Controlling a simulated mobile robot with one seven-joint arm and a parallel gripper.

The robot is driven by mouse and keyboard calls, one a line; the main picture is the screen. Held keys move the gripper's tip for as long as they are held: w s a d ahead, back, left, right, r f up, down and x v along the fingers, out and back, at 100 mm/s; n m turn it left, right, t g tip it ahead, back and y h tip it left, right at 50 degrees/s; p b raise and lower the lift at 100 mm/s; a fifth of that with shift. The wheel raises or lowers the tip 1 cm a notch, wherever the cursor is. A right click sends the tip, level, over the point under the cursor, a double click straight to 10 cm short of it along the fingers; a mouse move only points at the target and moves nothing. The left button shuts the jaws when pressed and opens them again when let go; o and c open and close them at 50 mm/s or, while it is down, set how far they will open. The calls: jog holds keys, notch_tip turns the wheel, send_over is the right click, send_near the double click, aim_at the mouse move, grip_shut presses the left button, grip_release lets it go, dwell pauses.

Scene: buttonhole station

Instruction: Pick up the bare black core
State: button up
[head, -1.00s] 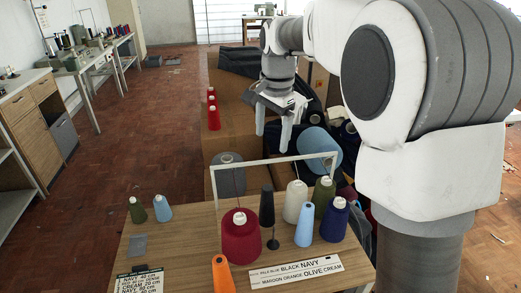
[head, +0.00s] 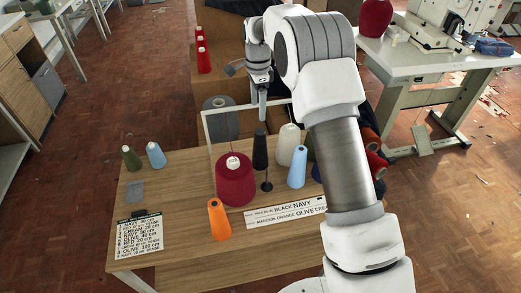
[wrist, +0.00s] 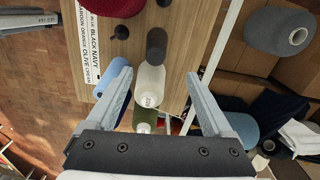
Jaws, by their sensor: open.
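The slim black cone, which looks like the bare black core (head: 260,150), stands upright on the wooden table between the maroon cone (head: 236,182) and the cream cone (head: 289,146). In the wrist view the core (wrist: 157,44) shows as a dark round shape just beyond the fingertips, beside the cream cone (wrist: 150,84). My gripper (head: 262,116) is above and behind the row of cones, pointing down. In the wrist view my gripper (wrist: 160,76) is open and empty, its fingers spread either side of the cream cone in view. The core is not touched, as far as I can see.
A light blue cone (head: 298,167) and an olive cone (wrist: 146,118) stand close to the cream one. A thin black pin on a disc (head: 267,186) is in front of the core. A white frame (head: 206,130) rises behind. An orange cone (head: 219,219) stands at the front.

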send_over(260, 131)
jog(key=f, duration=0.5)
jog(key=shift+w+a+f, duration=0.2)
jog(key=shift+w+a, duration=0.05)
jog(key=shift+w, duration=0.05)
jog(key=shift+s+d+f+p, duration=0.1)
jog(key=shift+f+p, duration=0.05)
jog(key=shift+f, duration=0.75)
jog(key=shift+s+d+f+p, duration=0.1)
jog(key=shift+s+f, duration=0.05)
jog(key=shift+f, duration=0.8)
jog(key=shift+s+d+f+p, duration=0.1)
jog(key=shift+f+p, duration=0.05)
jog(key=shift+f, duration=0.75)
grip_shut()
